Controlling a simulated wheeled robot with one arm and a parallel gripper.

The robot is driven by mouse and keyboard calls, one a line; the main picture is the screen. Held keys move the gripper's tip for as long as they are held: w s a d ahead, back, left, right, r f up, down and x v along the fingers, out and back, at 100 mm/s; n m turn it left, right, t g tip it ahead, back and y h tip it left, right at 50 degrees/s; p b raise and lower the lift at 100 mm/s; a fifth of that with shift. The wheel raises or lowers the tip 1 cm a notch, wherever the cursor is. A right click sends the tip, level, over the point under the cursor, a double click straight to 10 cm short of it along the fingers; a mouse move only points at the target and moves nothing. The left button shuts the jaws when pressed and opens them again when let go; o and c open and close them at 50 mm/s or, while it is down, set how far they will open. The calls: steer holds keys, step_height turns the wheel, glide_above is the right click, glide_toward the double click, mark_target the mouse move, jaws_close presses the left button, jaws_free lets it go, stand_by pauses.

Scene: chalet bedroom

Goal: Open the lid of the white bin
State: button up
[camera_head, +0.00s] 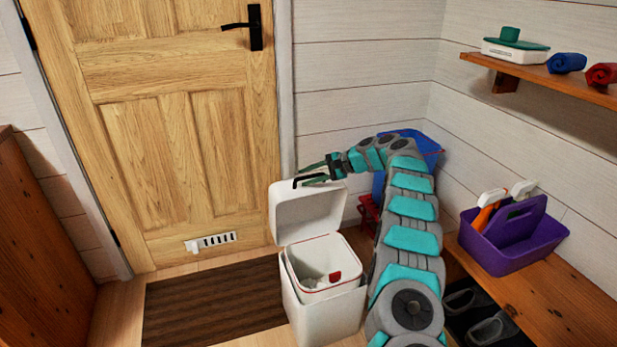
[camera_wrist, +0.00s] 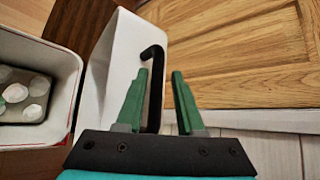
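The white bin (camera_head: 322,314) stands on the floor in the head view, with its lid (camera_head: 306,212) tilted up, roughly upright, at the door side. An inner bucket with a red rim (camera_head: 290,270) is exposed; pale round items show inside it in the wrist view (camera_wrist: 25,100). The lid has a black handle (camera_head: 306,180) at its top edge. My gripper (camera_head: 312,171) is at that handle. In the wrist view, the black handle (camera_wrist: 154,100) lies between my two green fingers, close to the left one, with a gap to the right one. The fingers look open.
A wooden door (camera_head: 180,130) stands behind, with a dark mat (camera_head: 215,300) before it. At right are a bench (camera_head: 560,290) with a purple caddy (camera_head: 515,250) and a wall shelf (camera_head: 540,75). A blue container (camera_head: 425,150) is behind my arm.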

steer(key=shift+d+f, duration=0.15)
steer(key=v, duration=0.7)
steer(key=shift+d+r+b, duration=0.2)
steer(key=shift+r+b, duration=0.15)
steer(key=shift+b, duration=0.05)
steer(key=shift+s, duration=0.1)
steer(key=s+a+r+n+g+h, duration=0.1)
steer(key=s+a+r+n, duration=0.15)
steer(key=s, duration=0.65)
steer(key=s+a+r+n+g+h, duration=0.1)
steer(key=s+a+r+g+h, duration=0.15)
steer(key=s, duration=0.65)
steer(key=s+a+r+n+h, duration=0.15)
steer(key=s+r, duration=0.25)
steer(key=s, duration=0.5)
steer(key=s+d+f+n+h, duration=0.1)
steer(key=s+d+f+h, duration=0.1)
steer(key=s, duration=1)
steer(key=s+d+f+n+g+h, duration=0.1)
steer(key=s+d, duration=0.5)
steer(key=s, duration=0.6)
steer(key=s+d+f+n+h, duration=0.3)
steer(key=s+d+f, duration=0.2)
steer(key=s, duration=0.7)
steer(key=shift+s+f+g+h, duration=0.25)
steer(key=shift+f+g+h, duration=0.1)
steer(key=shift+h, duration=0.05)
